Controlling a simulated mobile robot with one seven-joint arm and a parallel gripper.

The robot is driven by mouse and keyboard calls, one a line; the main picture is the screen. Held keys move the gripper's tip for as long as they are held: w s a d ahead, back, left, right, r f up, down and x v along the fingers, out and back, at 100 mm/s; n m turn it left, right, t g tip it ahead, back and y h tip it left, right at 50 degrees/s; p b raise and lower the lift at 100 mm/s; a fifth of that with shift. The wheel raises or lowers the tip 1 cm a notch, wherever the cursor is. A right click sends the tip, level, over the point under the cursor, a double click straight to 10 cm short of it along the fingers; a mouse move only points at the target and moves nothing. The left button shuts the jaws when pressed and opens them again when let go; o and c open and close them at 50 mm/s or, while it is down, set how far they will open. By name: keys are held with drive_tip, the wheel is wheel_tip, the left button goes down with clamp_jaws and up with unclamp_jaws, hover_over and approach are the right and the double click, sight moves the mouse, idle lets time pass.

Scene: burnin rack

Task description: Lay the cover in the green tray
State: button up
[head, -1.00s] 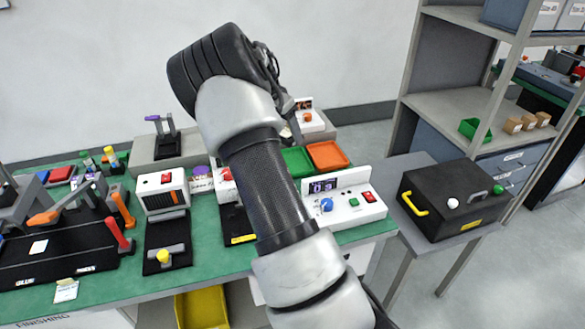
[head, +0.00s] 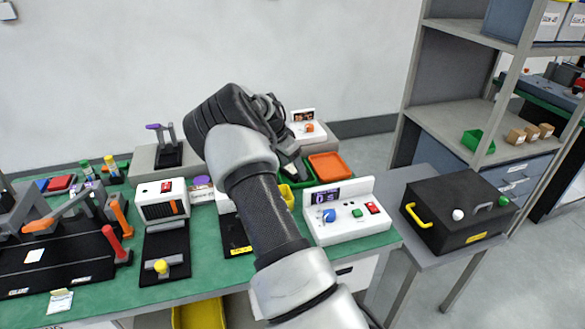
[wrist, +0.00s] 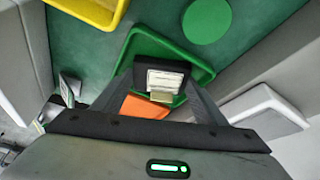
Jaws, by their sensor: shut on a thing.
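The green tray (wrist: 182,51) lies below my gripper in the wrist view. In the head view my arm hides most of it. My gripper (wrist: 165,93) is shut on a dark piece with a pale label (wrist: 165,79), which I take to be the cover. It appears over the tray, in front of its inside. Whether it touches the tray floor cannot be told. In the head view my gripper (head: 291,158) is low at the tray's place, and the held piece is hidden there.
An orange tray (head: 329,167) lies right of the green one, and a yellow tray (wrist: 92,10) lies on the other side. A white box with a display (head: 345,215) stands in front. A green disc (wrist: 207,20) lies on the mat. A black case (head: 460,208) stands at right.

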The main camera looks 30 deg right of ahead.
drive_tip(key=shift+f, duration=0.15)
drive_tip(key=o, duration=0.8)
